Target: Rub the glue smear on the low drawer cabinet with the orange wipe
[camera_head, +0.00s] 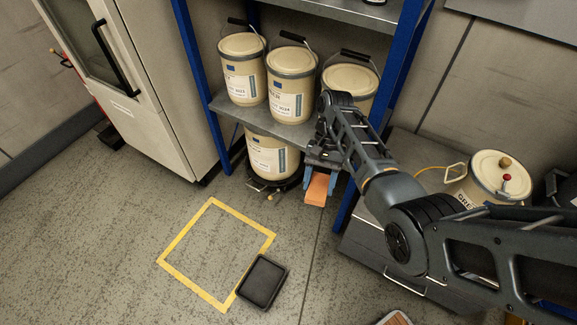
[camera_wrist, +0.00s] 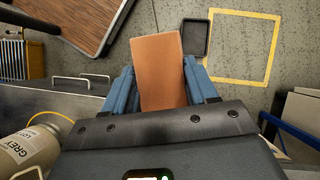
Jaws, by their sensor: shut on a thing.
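My gripper (camera_head: 319,181) is in front of the blue-framed shelf rack, fingers pointing down. Its blue fingers are closed on the orange wipe (camera_head: 317,190), which hangs over the floor. In the wrist view the wipe (camera_wrist: 160,62) is a flat orange-brown rectangle sticking out between the fingers. The low grey drawer cabinet (camera_head: 408,162) stands to the right of the gripper in the head view, partly hidden behind my arm. In the wrist view its edge and handles show at the left. I cannot make out the glue smear in either view.
Several cream pails fill the shelf rack (camera_head: 325,128); one pail (camera_head: 270,155) is below. A black tray (camera_head: 262,282) lies at a yellow floor square (camera_head: 167,262). A tall cabinet (camera_head: 165,100) is left. Open floor lies in front.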

